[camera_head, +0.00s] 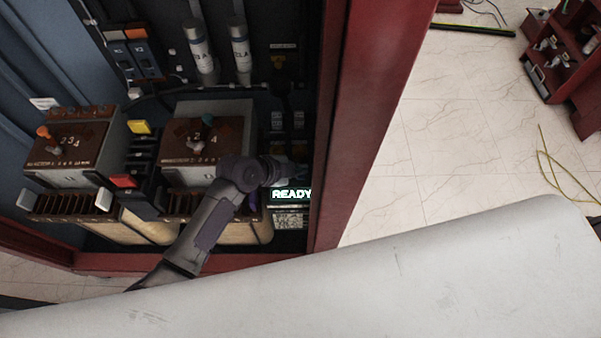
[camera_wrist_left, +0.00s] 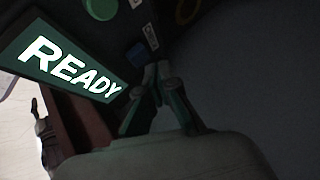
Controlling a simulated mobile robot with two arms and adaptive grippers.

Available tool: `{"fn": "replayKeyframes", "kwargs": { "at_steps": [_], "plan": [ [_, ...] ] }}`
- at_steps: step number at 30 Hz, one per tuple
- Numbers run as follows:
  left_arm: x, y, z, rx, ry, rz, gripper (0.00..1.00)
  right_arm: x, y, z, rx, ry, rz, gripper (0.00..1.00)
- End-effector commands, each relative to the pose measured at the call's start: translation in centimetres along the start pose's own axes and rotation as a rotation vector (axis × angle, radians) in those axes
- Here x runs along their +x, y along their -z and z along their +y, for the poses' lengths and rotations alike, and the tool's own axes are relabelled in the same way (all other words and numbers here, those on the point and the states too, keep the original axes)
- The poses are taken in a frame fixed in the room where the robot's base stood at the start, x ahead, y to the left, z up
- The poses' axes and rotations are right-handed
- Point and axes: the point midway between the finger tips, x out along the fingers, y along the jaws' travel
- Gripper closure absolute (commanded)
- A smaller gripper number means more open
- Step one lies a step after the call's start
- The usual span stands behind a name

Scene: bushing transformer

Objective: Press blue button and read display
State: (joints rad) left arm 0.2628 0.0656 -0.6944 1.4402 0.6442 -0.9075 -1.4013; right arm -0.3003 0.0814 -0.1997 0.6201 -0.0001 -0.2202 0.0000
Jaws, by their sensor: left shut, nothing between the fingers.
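The display (camera_head: 291,195) is lit and reads "READY" at the lower right inside the cabinet. It fills the left of the left wrist view (camera_wrist_left: 65,62), tilted. A dark blue button (camera_wrist_left: 138,52) sits just beyond the display's upper right corner in that view. My left gripper (camera_head: 287,171) is shut and empty, beside the display. In the left wrist view its fingertips (camera_wrist_left: 158,70) are close to the blue button; I cannot tell whether they touch it. The blue button is hidden in the head view. My right gripper is not in view.
A green button (camera_wrist_left: 101,8) and a yellow one (camera_wrist_left: 187,10) are close by. The red cabinet frame (camera_head: 362,120) stands right of the display. Transformer blocks with numbered dials (camera_head: 208,135) stand left. Open tiled floor (camera_head: 440,135) lies outside, with a red rack (camera_head: 565,50) at the back right.

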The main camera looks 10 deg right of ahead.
Motion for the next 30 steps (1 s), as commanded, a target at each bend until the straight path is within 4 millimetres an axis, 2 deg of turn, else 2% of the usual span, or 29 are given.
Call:
{"fn": "replayKeyframes", "kwargs": {
  "at_steps": [15, 30],
  "plan": [
    [0.64, -0.44, 0.48, 0.001, 0.000, 0.000, 1.00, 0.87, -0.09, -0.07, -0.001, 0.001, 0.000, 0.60],
    [0.68, -0.49, 0.50, 0.000, 0.000, 0.000, 1.00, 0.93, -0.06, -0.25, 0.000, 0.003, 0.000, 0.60]
  ]
}}
